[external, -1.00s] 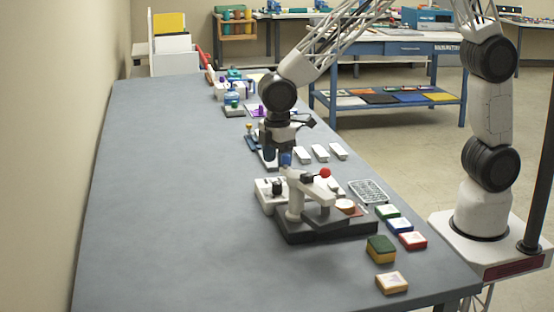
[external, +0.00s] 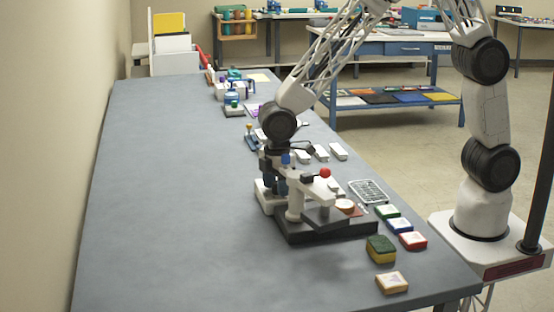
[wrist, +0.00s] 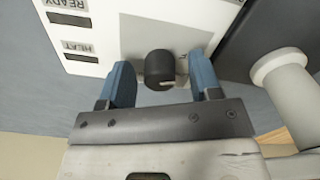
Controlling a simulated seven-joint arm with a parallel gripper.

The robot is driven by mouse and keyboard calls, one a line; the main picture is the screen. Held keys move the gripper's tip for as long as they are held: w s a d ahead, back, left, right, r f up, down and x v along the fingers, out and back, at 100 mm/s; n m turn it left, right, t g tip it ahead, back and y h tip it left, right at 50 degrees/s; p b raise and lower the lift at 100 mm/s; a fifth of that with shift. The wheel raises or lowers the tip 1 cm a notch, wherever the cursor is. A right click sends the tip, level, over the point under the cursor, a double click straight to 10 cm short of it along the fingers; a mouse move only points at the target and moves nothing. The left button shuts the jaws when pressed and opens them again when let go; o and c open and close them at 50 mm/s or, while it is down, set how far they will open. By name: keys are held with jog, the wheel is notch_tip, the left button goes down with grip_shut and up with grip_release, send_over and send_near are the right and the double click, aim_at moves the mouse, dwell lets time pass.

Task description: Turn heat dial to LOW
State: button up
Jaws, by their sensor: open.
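In the wrist view a black round heat dial (wrist: 159,67) stands on a white control box (wrist: 93,12) with labels reading READY and HEAT. My gripper (wrist: 160,78) is open, with one blue finger on each side of the dial and visible gaps between fingers and knob. A light mark shows near the dial's lower edge; its setting cannot be read. In the external view my gripper (external: 275,178) is low over the white box (external: 264,199), and the dial is hidden behind it.
A hand press with a red ball knob (external: 325,173) and dark base (external: 325,227) stands right beside the box. Its pale column (wrist: 287,80) is close at right in the wrist view. Small boxes and a sponge (external: 381,249) lie nearer the front; the table's left side is clear.

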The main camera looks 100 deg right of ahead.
jog(key=c, duration=0.9)
jog(key=shift+c, duration=0.2)
jog(key=shift+m, duration=0.3)
jog(key=m, duration=0.5)
jog(key=shift+m, duration=2.2)
